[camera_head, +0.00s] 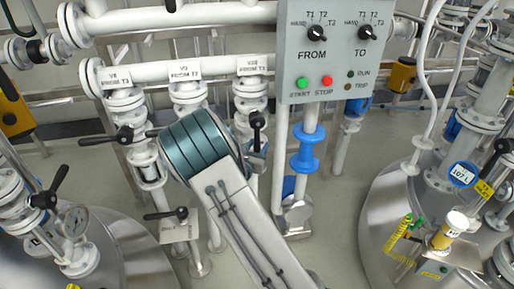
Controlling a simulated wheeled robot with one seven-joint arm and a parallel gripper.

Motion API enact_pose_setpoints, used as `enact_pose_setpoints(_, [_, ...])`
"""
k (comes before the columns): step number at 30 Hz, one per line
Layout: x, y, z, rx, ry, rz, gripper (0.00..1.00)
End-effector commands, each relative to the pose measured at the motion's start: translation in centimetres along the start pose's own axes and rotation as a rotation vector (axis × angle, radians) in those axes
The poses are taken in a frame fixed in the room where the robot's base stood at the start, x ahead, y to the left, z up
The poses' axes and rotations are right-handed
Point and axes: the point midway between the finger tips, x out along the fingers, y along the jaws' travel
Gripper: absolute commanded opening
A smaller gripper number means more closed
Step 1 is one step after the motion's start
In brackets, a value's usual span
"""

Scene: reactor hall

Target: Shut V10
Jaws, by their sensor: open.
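A black lever handle (257,121) stands roughly upright on this branch, just right of my teal arm joint. The valve body behind it is partly hidden by my arm. My gripper does not show; my teal joint and white arm link cover that area.
A grey control panel (336,50) with FROM and TO knobs stands right of the branch. V8's black lever (122,136) is at the left. Another black lever (180,213) sits below my arm. Steel tanks (385,210) flank both sides. Grey floor shows between.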

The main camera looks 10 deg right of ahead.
Motion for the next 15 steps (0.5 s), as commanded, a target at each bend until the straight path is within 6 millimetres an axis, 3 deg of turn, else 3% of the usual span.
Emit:
enact_pose_setpoints(5, [-0.01,0.01,0.00,0.000,0.000,0.000,0.40])
enact_pose_setpoints(9, [-0.03,0.01,0.00,0.000,0.000,0.000,0.01])
enact_pose_setpoints(15, [-0.07,0.06,0.01,0.004,0.002,0.000,0.00])
